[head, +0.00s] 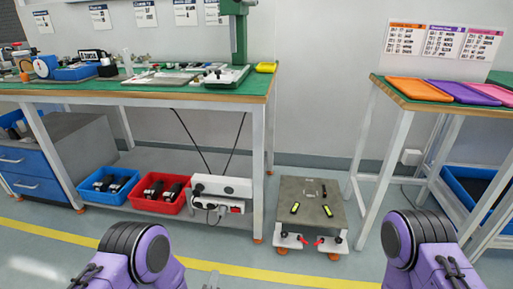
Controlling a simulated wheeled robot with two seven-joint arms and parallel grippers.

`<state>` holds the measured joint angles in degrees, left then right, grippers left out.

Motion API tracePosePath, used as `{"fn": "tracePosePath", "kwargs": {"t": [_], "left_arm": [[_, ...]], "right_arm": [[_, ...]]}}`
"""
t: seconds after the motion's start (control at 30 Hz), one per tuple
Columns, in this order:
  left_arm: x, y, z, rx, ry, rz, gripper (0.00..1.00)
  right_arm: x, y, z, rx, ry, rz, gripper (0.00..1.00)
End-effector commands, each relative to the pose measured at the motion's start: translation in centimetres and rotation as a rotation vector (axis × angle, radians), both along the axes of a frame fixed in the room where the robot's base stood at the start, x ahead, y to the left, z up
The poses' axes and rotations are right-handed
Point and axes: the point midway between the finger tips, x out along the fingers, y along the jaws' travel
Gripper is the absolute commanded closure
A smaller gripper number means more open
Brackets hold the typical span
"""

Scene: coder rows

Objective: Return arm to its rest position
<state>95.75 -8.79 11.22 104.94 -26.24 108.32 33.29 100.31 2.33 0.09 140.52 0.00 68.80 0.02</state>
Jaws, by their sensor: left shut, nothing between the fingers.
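My left arm (137,255) is in the lower left of the head view, with its purple and black joint showing. Just the grey tip of my left gripper (212,281) shows at the bottom edge, shut and empty, apart from every object. My right arm (425,245) is in the lower right, with a similar purple and black joint. My right gripper is out of the picture.
A green-topped workbench (160,96) with tools stands at the left, with blue (98,194) and red (147,204) bins below. A low grey platform (312,218) stands ahead on the floor. A second table (420,105) holds coloured folders at right.

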Motion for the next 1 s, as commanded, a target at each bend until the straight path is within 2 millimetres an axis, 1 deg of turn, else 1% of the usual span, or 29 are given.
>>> {"fn": "tracePosePath", "kwargs": {"t": [0.17, 0.27, 0.37, 0.4, 0.47, 0.5, 0.57, 0.6, 0.67, 0.7, 0.8, 0.87, 0.9, 0.93, 1.0], "left_arm": [[-3.3, 3.2, -2.5, 0.188, 0.16, -0.011, 1.0], [-6.0, 5.5, -3.9, 0.312, 0.278, -0.028, 1.0], [-9.3, 7.8, -5.2, 0.437, 0.413, -0.054, 1.0], [-10.8, 8.9, -5.7, 0.486, 0.471, -0.066, 1.0], [-13.2, 10.3, -6.3, 0.556, 0.562, -0.091, 1.0], [-14.9, 11.3, -6.5, 0.601, 0.623, -0.11, 1.0], [-17.5, 12.6, -6.8, 0.661, 0.716, -0.14, 1.0], [-19.1, 13.4, -6.9, 0.695, 0.775, -0.161, 1.0], [-21.6, 14.5, -6.9, 0.741, 0.859, -0.193, 1.0], [-23.1, 15.1, -6.8, 0.766, 0.913, -0.216, 1.0], [-26.8, 16.4, -6.4, 0.814, 1.035, -0.271, 1.0], [-28.9, 17.0, -6.0, 0.835, 1.103, -0.304, 1.0], [-29.5, 17.1, -6.9, 0.843, 1.127, -0.323, 1.0], [-29.4, 17.0, -8.1, 0.841, 1.125, -0.331, 1.0], [-29.6, 16.9, -9.4, 0.839, 1.133, -0.351, 1.0]], "right_arm": [[0.0, 0.0, 0.0, 0.0, 0.0, 0.0, 0.57], [0.0, 0.0, 0.0, 0.0, 0.0, 0.0, 0.57], [0.0, 0.0, 0.0, 0.0, 0.0, 0.0, 0.57], [0.0, 0.0, 0.0, 0.0, 0.0, 0.0, 0.57], [0.0, 0.0, 0.0, 0.0, 0.0, 0.0, 0.57], [0.0, 0.0, 0.0, 0.0, 0.0, 0.0, 0.57], [0.0, 0.0, 0.0, 0.0, 0.0, 0.0, 0.57], [0.0, 0.0, 0.0, 0.0, 0.0, 0.0, 0.57], [0.0, 0.0, 0.0, 0.0, 0.0, 0.0, 0.57], [0.0, 0.0, 0.0, 0.0, 0.0, 0.0, 0.57], [0.0, 0.0, 0.0, 0.0, 0.0, 0.0, 0.57], [0.0, 0.0, 0.0, 0.0, 0.0, 0.0, 0.57], [-0.1, 0.0, -1.0, 0.002, 0.005, 0.003, 0.57], [-0.2, 0.1, -2.2, 0.006, 0.014, 0.009, 0.57], [-0.4, 0.2, -3.4, 0.013, 0.031, 0.019, 0.57]]}}
